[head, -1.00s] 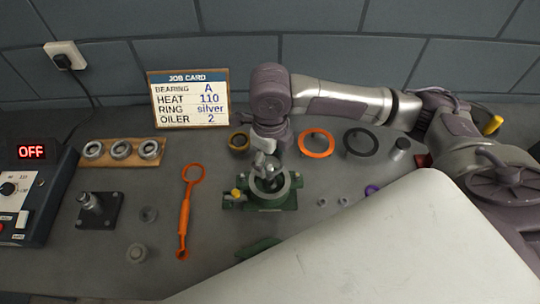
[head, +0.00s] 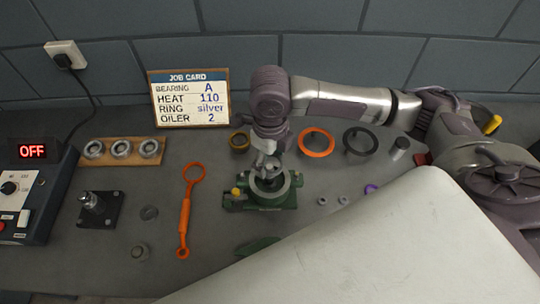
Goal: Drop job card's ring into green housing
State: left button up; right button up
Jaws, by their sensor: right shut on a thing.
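The job card (head: 190,98) stands at the back and reads bearing A, heat 110, ring silver, oiler 2. The green housing (head: 278,200) sits mid-table, with a round grey bore on top and a small yellow part at its left. My right gripper (head: 266,167) points down right over the housing's bore. It is shut on a small grey metal thing, apparently the silver ring, mostly hidden by the fingers and the bore. I cannot tell whether the ring touches the housing. My left gripper is not in view.
A wooden tray (head: 122,161) with three bearings, an orange tool (head: 185,215) and a heater (head: 30,205) reading OFF are at left.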

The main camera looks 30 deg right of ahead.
aim_at(270, 166)
jog(key=shift+f+b, duration=1.15)
jog(key=shift+f, duration=1.85)
jog(key=shift+f, duration=0.1)
jog(key=o, duration=1.3)
notch_tip(270, 166, up, 11)
jog(key=p, duration=1.1)
jog(key=shift+f, duration=0.1)
jog(key=shift+r, duration=1.15)
